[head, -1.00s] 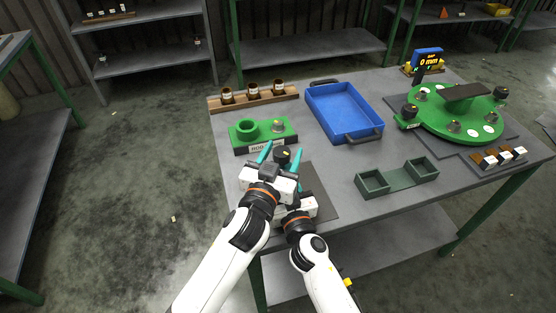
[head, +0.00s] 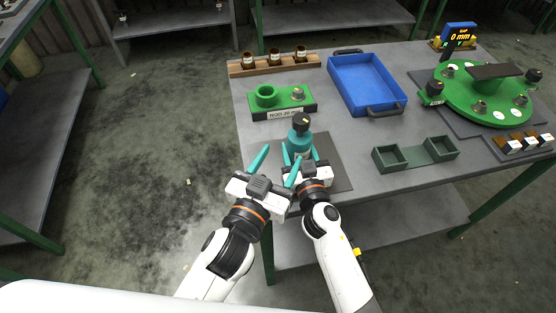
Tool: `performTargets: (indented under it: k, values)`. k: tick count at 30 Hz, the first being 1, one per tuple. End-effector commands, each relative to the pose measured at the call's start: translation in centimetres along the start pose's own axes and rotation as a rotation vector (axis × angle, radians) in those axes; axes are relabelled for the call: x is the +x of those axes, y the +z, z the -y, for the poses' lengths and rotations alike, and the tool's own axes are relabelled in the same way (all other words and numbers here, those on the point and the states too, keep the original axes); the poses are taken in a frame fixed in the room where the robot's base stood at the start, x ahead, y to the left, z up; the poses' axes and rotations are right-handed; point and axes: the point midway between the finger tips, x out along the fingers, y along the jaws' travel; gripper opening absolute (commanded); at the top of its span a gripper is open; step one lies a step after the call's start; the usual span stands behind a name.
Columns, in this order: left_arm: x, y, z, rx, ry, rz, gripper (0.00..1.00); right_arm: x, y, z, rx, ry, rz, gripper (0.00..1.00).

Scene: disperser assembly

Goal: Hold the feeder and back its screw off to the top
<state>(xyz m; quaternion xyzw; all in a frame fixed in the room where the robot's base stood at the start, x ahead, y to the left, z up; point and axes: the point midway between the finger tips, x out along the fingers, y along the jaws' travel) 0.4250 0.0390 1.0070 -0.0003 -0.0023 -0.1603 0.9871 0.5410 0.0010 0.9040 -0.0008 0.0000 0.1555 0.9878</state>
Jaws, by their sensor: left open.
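The feeder (head: 300,141) is a teal bottle-like body with a black screw knob (head: 301,120) on top. It stands upright at the dark mat near the table's front edge. My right gripper (head: 301,156) has its teal fingers on either side of the feeder's body, low down. Whether they press on it I cannot tell. My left gripper (head: 279,158) is open and empty, in front and to the left of the feeder, below its knob. The feeder's lower part is hidden by the grippers.
A green stand (head: 283,102) with a ring and a metal knob is behind the feeder. A blue tray (head: 400,97), a dark green two-part holder (head: 416,153) and a green round platform (head: 455,99) lie right. A wooden rack (head: 240,69) holds brown jars behind.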

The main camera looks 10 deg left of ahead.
Motion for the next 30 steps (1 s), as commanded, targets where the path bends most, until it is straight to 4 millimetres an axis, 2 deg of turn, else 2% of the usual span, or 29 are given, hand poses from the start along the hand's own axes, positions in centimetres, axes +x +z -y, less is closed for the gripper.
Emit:
performTargets:
  k: [5, 6, 10, 18, 22, 26, 30]
  values:
    - [0.0, 0.0, 0.0, 0.0, 0.0, 0.0, 0.56, 0.0, 0.0, 0.1, -0.001, -0.003, -0.001, 0.14]
    - [0.0, 0.0, 0.0, 0.0, 0.0, 0.0, 0.56, 0.0, 0.0, 0.1, -0.001, -0.003, -0.001, 0.55]
    - [0.0, 0.0, 0.0, 0.0, 0.0, 0.0, 0.56, 0.0, 0.0, 0.1, -0.001, -0.002, 0.0, 0.76]
    - [0.0, 0.0, 0.0, 0.0, 0.0, 0.0, 0.56, 0.0, 0.0, 0.0, 0.0, -0.001, 0.0, 0.77]
    - [0.0, 0.0, 0.0, 0.0, 0.0, 0.0, 0.56, -0.8, -0.1, 0.0, 0.002, 0.0, -0.001, 0.77]
    - [0.0, 0.0, 0.0, 0.0, 0.0, 0.0, 0.56, -3.0, -0.1, 0.0, 0.002, -0.001, -0.003, 0.77]
    - [0.0, 0.0, 0.0, 0.0, 0.0, 0.0, 0.56, -6.0, -0.1, 0.0, 0.003, -0.002, -0.004, 0.77]
